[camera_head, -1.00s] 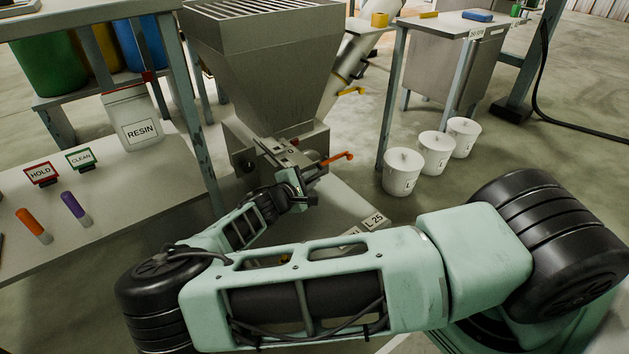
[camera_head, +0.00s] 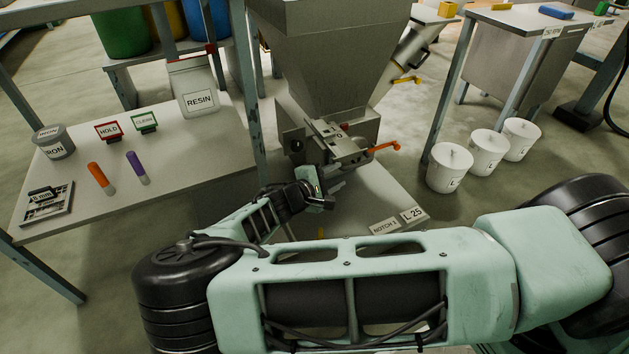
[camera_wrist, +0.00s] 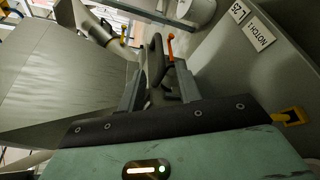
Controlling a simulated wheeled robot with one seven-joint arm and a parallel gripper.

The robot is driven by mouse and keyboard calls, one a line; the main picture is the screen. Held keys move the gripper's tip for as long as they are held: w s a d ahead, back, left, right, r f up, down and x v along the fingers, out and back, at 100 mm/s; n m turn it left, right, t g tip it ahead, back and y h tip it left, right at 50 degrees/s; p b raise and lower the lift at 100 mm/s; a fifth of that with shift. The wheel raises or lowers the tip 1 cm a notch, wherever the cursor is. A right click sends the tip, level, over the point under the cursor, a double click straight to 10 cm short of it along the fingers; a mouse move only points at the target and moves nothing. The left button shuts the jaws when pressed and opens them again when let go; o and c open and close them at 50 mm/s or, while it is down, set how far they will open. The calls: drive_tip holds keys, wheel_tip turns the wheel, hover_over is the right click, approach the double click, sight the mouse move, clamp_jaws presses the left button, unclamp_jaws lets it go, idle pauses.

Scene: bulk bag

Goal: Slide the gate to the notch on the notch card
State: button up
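The slide gate assembly (camera_head: 335,140) sits under the grey hopper, with an orange lever (camera_head: 383,147) at its right side. The lever also shows in the wrist view (camera_wrist: 170,46). The notch card (camera_head: 385,227) lies on the base plate in front of the hopper; its number is too small to read surely. It also shows in the wrist view (camera_wrist: 260,34). My gripper (camera_head: 322,190) is just below and in front of the gate. In the wrist view its two fingers stand apart, with a dark curved part (camera_wrist: 156,60) showing beyond or between them; contact cannot be told.
The grey hopper (camera_head: 325,50) stands over the gate. An "L 25" card (camera_head: 413,215) lies beside the notch card. White buckets (camera_head: 450,168) stand at right. The left table (camera_head: 70,205) holds a RESIN container (camera_head: 196,97), HOLD and CLEAN signs and two markers.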

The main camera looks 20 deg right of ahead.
drive_tip(key=p+v, duration=0.1)
drive_tip(key=v, duration=0.7)
drive_tip(key=shift+s+d, duration=0.1)
drive_tip(key=s+a+r+m+g+y, duration=0.1)
drive_tip(key=s+a+m+g+y, duration=0.1)
drive_tip(key=s+g+y, duration=0.3)
drive_tip(key=s+a+r+m+g+y, duration=0.2)
drive_tip(key=s+g, duration=0.1)
drive_tip(key=s, duration=0.5)
drive_tip(key=s+a+r+n+t+y, duration=0.15)
drive_tip(key=s+r+y, duration=0.35)
drive_tip(key=r, duration=0.5)
drive_tip(key=s+a+r+m+t+y, duration=0.1)
drive_tip(key=s+a+r+y, duration=0.15)
drive_tip(key=s+r, duration=0.65)
wheel_tip(320, 180, up, 37)
drive_tip(key=w+p, duration=0.1)
drive_tip(key=p, duration=3.4)
drive_tip(key=shift+y, duration=0.35)
